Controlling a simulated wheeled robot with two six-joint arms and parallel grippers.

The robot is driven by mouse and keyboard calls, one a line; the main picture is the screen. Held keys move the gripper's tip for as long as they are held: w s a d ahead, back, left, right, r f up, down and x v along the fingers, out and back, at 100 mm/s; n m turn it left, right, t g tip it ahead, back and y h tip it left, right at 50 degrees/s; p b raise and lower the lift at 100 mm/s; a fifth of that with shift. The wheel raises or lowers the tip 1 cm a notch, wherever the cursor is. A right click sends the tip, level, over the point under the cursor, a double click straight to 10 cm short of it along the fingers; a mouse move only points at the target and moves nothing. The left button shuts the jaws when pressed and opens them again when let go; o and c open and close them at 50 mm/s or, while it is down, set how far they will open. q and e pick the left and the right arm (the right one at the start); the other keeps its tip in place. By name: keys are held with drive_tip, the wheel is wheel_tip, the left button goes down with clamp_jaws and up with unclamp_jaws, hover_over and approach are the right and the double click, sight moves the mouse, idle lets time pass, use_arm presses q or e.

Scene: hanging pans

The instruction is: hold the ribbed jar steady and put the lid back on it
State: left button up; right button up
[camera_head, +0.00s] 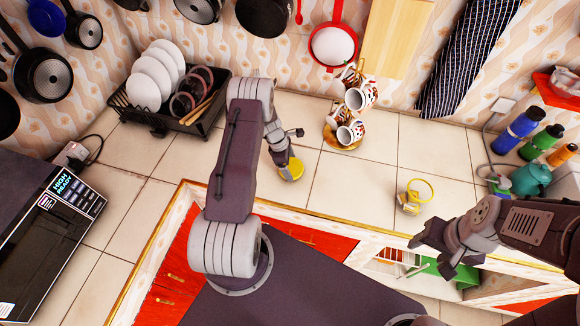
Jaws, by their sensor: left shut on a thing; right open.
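My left gripper (287,158) is shut on a small round yellow thing (293,170) over the counter tiles, left of the middle of the view. The gripper hides part of it, so I cannot tell whether it is the lid or part of the jar. My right gripper (429,257) is open and empty, below and right of the glass piece, near the counter's front edge.
A black dish rack (205,118) with white plates stands at the back left. A mug stand (341,139) is behind the middle. Several bottles (520,127) and a teal kettle (531,179) stand at the right. A microwave (45,250) is at the left. Tiles between the two yellow things are clear.

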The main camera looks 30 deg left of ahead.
sight(297, 167)
use_arm(q)
drive_tip(key=r, duration=0.1)
drive_tip(key=d+r+b, duration=0.1)
drive_tip(key=r, duration=0.2)
drive_tip(key=shift+w+d, duration=0.2)
drive_tip(key=shift+w, duration=0.1)
drive_tip(key=w+d+r, duration=0.1)
drive_tip(key=d+r, duration=0.1)
drive_tip(key=d, duration=0.1)
drive_tip(key=w+d+r+b, duration=0.1)
drive_tip(key=d+r, duration=0.1)
drive_tip(key=d, duration=0.1)
drive_tip(key=w+d+r+b, duration=0.1)
drive_tip(key=d+r, duration=0.1)
drive_tip(key=d, duration=0.1)
drive_tip(key=shift+w+d+r, duration=0.2)
drive_tip(key=shift+w+d, duration=0.05)
drive_tip(key=shift+d, duration=0.05)
